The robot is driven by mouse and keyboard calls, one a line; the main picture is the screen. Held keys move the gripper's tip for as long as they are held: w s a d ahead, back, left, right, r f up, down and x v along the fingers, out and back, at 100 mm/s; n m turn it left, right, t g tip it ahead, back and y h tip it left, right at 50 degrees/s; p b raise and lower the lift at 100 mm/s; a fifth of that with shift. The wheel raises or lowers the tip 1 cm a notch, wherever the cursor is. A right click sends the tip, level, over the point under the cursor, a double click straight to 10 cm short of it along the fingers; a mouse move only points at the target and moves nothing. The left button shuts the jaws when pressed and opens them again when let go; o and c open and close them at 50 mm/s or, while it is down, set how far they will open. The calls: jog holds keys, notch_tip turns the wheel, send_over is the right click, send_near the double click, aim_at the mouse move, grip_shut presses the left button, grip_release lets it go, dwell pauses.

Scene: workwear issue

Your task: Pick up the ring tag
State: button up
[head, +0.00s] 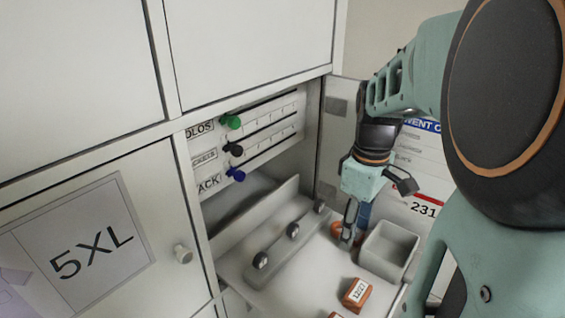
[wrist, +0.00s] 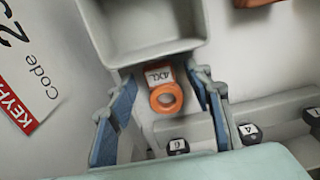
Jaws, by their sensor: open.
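How high the fingertips are above the surface I cannot tell.
An empty grey open bin (head: 390,249) stands right beside the gripper. An orange block (head: 356,294) with a white label lies nearer the front. Several dark numbered knobs line a low rail (head: 276,246). A panel with green, black and blue sliders (head: 233,149) is behind; an open door is at right.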

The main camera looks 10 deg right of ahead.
jog(key=c, duration=0.9)
jog(key=shift+r, duration=0.1)
